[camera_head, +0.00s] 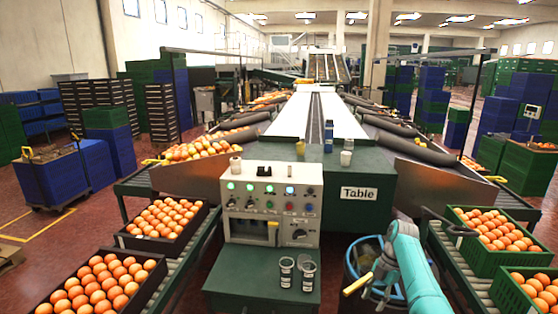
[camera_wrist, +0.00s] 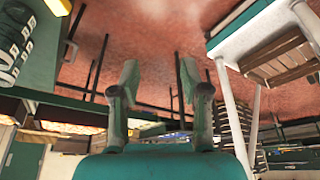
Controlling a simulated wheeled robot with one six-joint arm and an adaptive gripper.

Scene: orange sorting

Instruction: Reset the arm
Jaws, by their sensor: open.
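My teal arm reaches in from the lower right of the head view. My gripper (camera_head: 376,282) is at its end, over or in front of a dark blue bin (camera_head: 351,270) beside the green table; I cannot tell its exact depth. In the wrist view my gripper (camera_wrist: 158,72) shows two fingers spread wide apart, with nothing between them but the reddish floor behind. The gripper is open and empty. Part of the bin is hidden by the arm.
The control panel (camera_head: 270,208) and two dark cups (camera_head: 286,272) stand left of the arm. Black crates of oranges (camera_head: 130,240) lie on the left rollers, green crates (camera_head: 476,254) on the right. A yellow bar (camera_head: 357,284) shows by the bin.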

